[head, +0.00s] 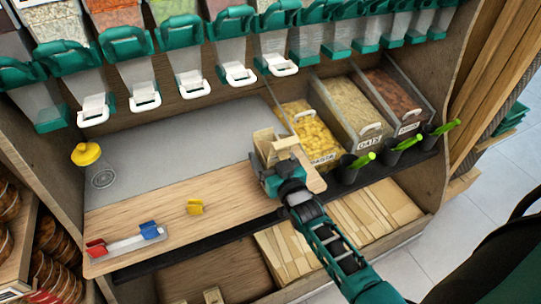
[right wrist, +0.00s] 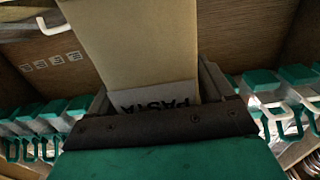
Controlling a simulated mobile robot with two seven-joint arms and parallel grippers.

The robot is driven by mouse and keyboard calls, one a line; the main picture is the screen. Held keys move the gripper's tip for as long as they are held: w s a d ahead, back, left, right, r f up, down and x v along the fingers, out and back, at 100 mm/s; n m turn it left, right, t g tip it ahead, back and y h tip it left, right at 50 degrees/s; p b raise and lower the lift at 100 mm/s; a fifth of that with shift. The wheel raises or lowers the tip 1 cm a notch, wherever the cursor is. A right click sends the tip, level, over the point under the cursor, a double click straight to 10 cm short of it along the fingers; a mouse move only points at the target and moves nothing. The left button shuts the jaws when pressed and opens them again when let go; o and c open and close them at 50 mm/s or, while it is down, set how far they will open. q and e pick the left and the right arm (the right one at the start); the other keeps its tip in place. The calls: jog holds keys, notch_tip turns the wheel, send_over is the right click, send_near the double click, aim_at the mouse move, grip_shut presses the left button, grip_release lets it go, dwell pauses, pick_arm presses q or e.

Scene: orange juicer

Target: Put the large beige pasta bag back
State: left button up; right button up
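My right gripper (head: 277,160) comes in from the lower right in the head view. It is shut on a beige paper bag (head: 263,137), held above the right end of the wooden counter, beside the pasta bin. In the right wrist view the beige bag (right wrist: 145,45) stands up between the fingers (right wrist: 158,95). A pale label on it reads PASTA, upside down. The bag's lower part is hidden by the gripper. More beige bags (head: 375,215) lie in rows on the lower shelf (head: 190,275). My left gripper is in neither view.
Bins of pasta (head: 308,130), oats (head: 350,108) and a reddish food (head: 396,95) stand to the right, with green-handled scoops (head: 358,166) in front. Dispensers with white levers (head: 192,80) hang above. Coloured clips (head: 150,231) and a yellow-lidded jar (head: 87,155) are on the left.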

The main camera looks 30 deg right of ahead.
jog(key=shift+o, duration=0.9)
jog(key=shift+r, duration=0.25)
jog(key=s+p, duration=0.1)
jog(key=s, duration=1.1)
jog(key=s+a+f+n+g+y, duration=0.3)
jog(key=s+a+f+g, duration=0.3)
jog(key=s+a+g, duration=0.1)
jog(key=shift+s+a, duration=0.25)
jog(key=shift+s, duration=0.6)
jog(key=shift+o, duration=0.2)
jog(key=shift+f, duration=0.1)
